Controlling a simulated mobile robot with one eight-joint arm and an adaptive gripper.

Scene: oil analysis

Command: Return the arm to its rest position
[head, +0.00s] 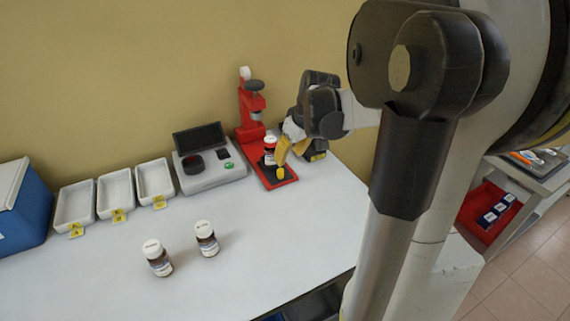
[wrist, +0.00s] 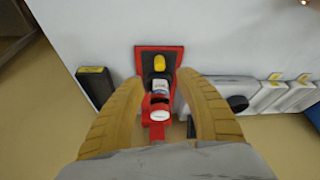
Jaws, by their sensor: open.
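My gripper (head: 291,152) is at the red stand (head: 251,104) near the wall, just right of a small bottle (head: 270,155) on the stand's base. In the wrist view my gripper (wrist: 160,85) has its two yellow fingers wide apart, one on each side of the stand (wrist: 172,52). The bottle (wrist: 160,88) shows between them, with clear gaps to both fingers, so nothing is held. My arm reaches across the right of the head view, and its links hide part of the bench.
Two brown bottles with white caps (head: 158,259) (head: 206,239) stand on the white bench (head: 255,250). A grey instrument (head: 210,168), several white trays (head: 115,192) and a blue box (head: 22,205) line the wall. A red tray (head: 488,213) is on the right. The bench's front middle is clear.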

